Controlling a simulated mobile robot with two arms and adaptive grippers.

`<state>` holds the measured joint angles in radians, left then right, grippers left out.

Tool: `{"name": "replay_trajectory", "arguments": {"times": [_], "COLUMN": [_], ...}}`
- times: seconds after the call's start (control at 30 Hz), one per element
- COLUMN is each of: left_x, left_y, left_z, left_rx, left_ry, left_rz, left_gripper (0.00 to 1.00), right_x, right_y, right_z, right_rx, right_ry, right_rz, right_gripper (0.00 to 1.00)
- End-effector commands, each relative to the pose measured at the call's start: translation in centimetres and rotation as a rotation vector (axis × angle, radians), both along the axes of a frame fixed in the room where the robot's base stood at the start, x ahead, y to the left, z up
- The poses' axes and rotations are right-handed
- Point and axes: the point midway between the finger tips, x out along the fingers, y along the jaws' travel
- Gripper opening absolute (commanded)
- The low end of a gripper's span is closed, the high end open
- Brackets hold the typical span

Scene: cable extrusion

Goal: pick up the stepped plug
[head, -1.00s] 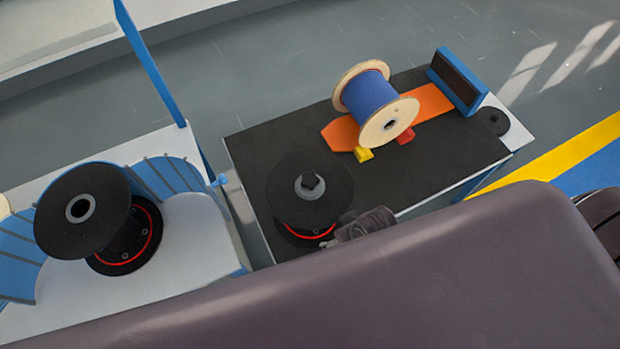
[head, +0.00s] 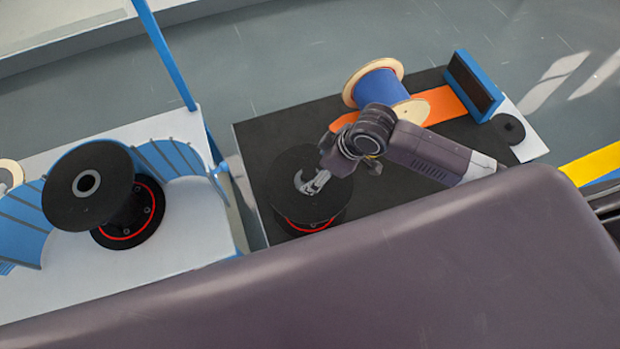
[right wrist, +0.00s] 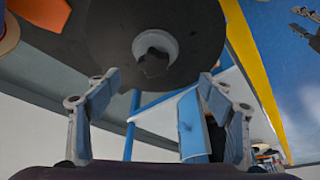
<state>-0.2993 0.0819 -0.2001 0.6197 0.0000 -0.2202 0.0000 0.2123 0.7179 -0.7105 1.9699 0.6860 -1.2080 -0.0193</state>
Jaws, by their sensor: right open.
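A small black round piece with a raised centre (head: 508,128), stepped in shape, sits at the table's right corner in the head view; it may be the stepped plug. My right gripper (head: 316,183) is over the grey hub of a black spool on the dark table. In the right wrist view my right gripper (right wrist: 157,78) is open, its fingers spread with nothing between the tips. The spool's grey hub ring (right wrist: 154,48) lies ahead, with a dark angular shape in its hole; I cannot tell whether that is a part or shadow.
The black spool (head: 283,165) stands on the dark table (head: 256,137). A blue-wound spool (head: 382,90) lies on an orange board (head: 448,103) by a blue block (head: 475,85). Another black spool (head: 83,205) stands on the white table (head: 185,225) at left.

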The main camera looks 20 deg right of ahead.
Motion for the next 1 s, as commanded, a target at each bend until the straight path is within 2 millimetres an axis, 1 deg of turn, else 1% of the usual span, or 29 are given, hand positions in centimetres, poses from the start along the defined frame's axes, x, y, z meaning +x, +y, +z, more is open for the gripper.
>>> {"name": "replay_trajectory", "arguments": {"times": [0.03,0.17,0.47,0.67,0.8,1.0], "left_x": [0.0,0.0,0.0,0.0,0.0,0.0], "left_y": [-0.1,-0.3,-0.3,-0.3,-0.3,-0.2], "left_z": [0.0,0.1,0.4,1.1,1.1,1.1], "left_rx": [-0.001,-0.003,-0.003,-0.003,-0.003,-0.002], "left_ry": [0.0,0.0,0.0,0.0,0.0,-0.001], "left_rz": [0.0,0.002,0.002,0.002,0.002,0.001], "left_gripper": [0.4,0.4,0.4,0.4,0.4,0.4], "right_x": [0.4,0.6,1.2,1.5,2.0,2.1], "right_y": [-0.6,-1.1,-0.2,0.3,0.7,0.9], "right_z": [0.2,-0.1,-2.7,-5.3,-6.7,-7.2], "right_rx": [-0.011,-0.015,-0.013,-0.014,-0.015,-0.015], "right_ry": [0.002,0.012,0.014,0.014,0.01,0.009], "right_rz": [0.006,0.011,0.011,0.011,0.012,0.013], "right_gripper": [0.74,0.74,0.74,0.74,0.74,0.74]}}
